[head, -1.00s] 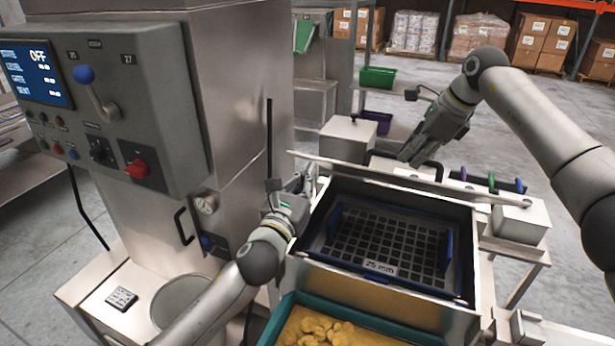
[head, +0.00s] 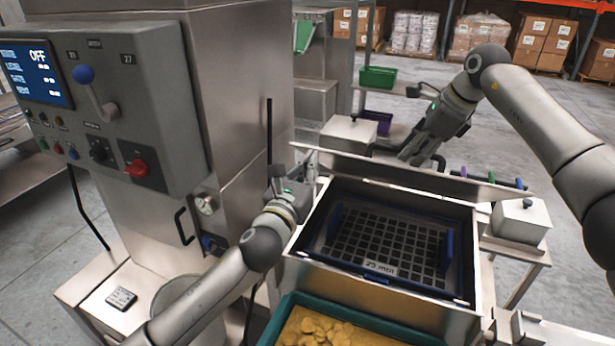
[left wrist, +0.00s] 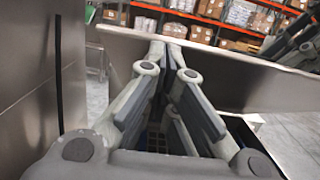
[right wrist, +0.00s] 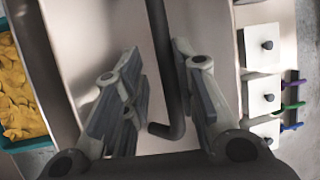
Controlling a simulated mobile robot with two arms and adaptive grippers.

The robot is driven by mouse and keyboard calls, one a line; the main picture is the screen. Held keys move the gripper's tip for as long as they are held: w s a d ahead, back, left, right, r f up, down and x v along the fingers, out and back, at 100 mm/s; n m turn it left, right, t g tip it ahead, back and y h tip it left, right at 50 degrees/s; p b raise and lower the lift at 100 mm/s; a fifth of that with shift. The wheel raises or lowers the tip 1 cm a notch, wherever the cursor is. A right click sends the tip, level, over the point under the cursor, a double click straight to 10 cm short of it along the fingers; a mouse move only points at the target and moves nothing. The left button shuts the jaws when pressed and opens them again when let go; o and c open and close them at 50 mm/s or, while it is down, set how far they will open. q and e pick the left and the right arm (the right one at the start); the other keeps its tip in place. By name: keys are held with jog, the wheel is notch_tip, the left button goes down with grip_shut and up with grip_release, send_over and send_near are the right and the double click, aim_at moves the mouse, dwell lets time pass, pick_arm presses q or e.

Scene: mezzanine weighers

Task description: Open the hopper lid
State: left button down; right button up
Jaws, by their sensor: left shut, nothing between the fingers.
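The hopper lid (head: 400,175) is a grey metal plate standing raised along the back edge of the hopper (head: 380,290), its inner face partly showing. My left gripper (head: 309,163) is shut and empty at the lid's left end; in the left wrist view its closed fingers (left wrist: 166,58) overlap the lid (left wrist: 240,80). Whether they touch it is unclear. My right gripper (head: 408,155) is behind the lid. In the right wrist view its fingers (right wrist: 155,50) are spread, with the dark bar handle (right wrist: 166,75) between them, nearer the right finger.
A dark grid (head: 375,240) lies inside the open hopper. A teal tray of yellow pieces (head: 320,325) is in front. A control cabinet (head: 125,105) stands close on the left. Small metal boxes (head: 520,220) flank the hopper at right.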

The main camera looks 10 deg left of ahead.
jog(key=shift+o, duration=1.4)
jog(key=shift+s+f, duration=0.3)
jog(key=shift+f, duration=0.35)
